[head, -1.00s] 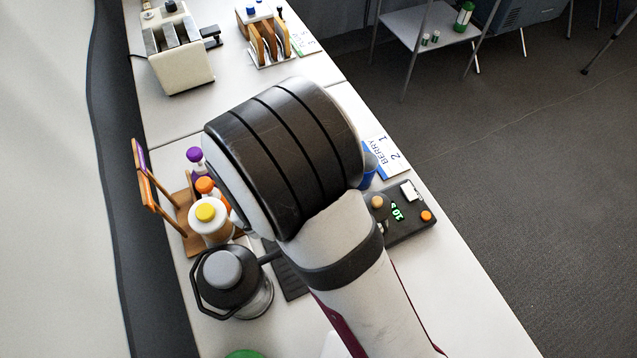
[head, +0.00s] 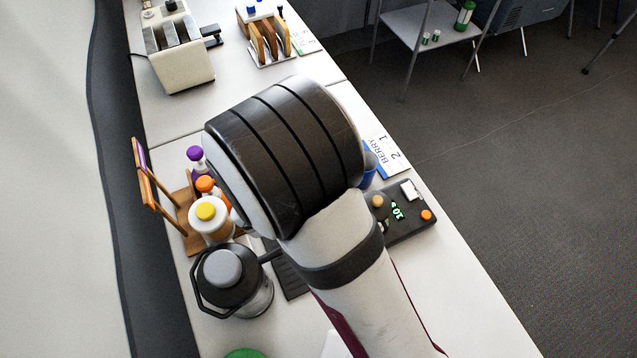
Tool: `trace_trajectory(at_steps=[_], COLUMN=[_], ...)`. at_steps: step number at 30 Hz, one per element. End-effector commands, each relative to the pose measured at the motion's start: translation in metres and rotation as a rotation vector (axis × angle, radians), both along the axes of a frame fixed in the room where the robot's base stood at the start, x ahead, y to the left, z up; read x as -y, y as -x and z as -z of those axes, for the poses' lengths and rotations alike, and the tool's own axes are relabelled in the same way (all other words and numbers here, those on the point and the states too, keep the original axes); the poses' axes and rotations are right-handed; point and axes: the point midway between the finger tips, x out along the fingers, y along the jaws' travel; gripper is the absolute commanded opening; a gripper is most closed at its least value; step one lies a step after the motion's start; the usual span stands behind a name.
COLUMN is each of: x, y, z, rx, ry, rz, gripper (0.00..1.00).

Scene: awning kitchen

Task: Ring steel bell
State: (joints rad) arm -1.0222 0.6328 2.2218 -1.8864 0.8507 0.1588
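I cannot make out a steel bell in the head view. My arm's large dark-banded joint and white link fill the middle of the picture and cover part of the counter (head: 450,265). My gripper does not show, so its opening and anything in it cannot be seen.
A black-and-grey kettle (head: 232,280) stands at lower left, near a yellow-capped white bottle (head: 208,225) and a wooden rack (head: 183,207). A dark timer box (head: 408,225) lies right of my arm, beside a "BERRY" card (head: 385,157). A toaster (head: 183,62) stands farther back.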

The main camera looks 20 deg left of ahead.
Motion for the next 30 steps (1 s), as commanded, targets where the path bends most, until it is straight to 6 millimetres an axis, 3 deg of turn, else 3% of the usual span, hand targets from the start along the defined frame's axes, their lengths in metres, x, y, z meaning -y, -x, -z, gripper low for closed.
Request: trace_trajectory(at_steps=[30], x=[0.0000], y=[-0.0001], z=[0.0085], rx=[0.000], ry=[0.000], rz=[0.000], gripper=[0.00])
